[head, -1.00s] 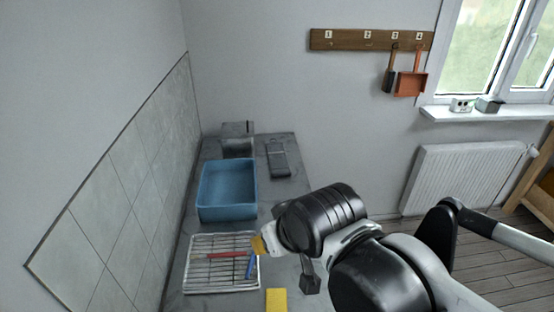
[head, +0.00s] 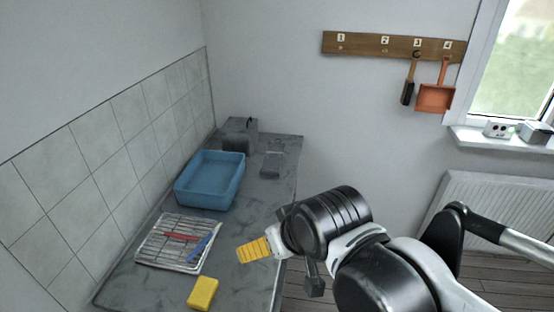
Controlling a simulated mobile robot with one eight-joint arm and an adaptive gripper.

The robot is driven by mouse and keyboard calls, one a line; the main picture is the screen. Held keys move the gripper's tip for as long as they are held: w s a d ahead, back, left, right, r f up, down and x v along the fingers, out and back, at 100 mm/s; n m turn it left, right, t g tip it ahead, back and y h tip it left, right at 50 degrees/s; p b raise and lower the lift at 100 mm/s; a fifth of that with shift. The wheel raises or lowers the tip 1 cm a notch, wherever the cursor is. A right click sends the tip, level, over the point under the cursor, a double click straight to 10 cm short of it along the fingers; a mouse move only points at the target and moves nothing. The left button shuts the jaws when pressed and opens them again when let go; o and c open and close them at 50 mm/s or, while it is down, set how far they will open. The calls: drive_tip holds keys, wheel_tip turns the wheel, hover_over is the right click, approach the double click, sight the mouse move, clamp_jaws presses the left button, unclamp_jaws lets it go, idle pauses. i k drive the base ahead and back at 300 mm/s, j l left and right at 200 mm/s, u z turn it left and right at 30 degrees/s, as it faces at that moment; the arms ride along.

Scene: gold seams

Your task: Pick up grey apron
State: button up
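I cannot make out a grey apron for certain. A small flat grey item (head: 272,164) lies towards the far end of the counter, but I cannot tell what it is. Hooks 1 and 2 of the wall rail carry no apron. My gripper (head: 254,250) is at the end of my arm, over the right part of the counter. Only a yellow ribbed part of it shows. The rest is hidden behind my black wrist, so its opening is not visible. I see nothing hanging from it.
The grey counter (head: 243,217) holds a blue basin (head: 210,181), a wire rack (head: 160,250) with red and blue items, a yellow sponge (head: 203,293) and a dark grey box (head: 240,136). A wooden rail (head: 365,44) holds a brush (head: 409,88) and an orange dustpan (head: 436,97).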

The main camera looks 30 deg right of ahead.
sight(272, 160)
drive_tip(key=i+l+u, duration=0.35)
drive_tip(key=l, duration=0.6)
drive_tip(key=l+u, duration=0.35)
drive_tip(key=l, duration=0.6)
drive_tip(key=l+u, duration=0.4)
drive_tip(key=l, duration=0.6)
drive_tip(key=i+l+u, duration=0.15)
drive_tip(key=l, duration=0.3)
drive_tip(key=i+l+u, duration=0.2)
drive_tip(key=l, duration=0.3)
drive_tip(key=i+l+u, duration=0.15)
drive_tip(key=l, duration=0.35)
drive_tip(key=l+u, duration=0.15)
drive_tip(key=l, duration=0.35)
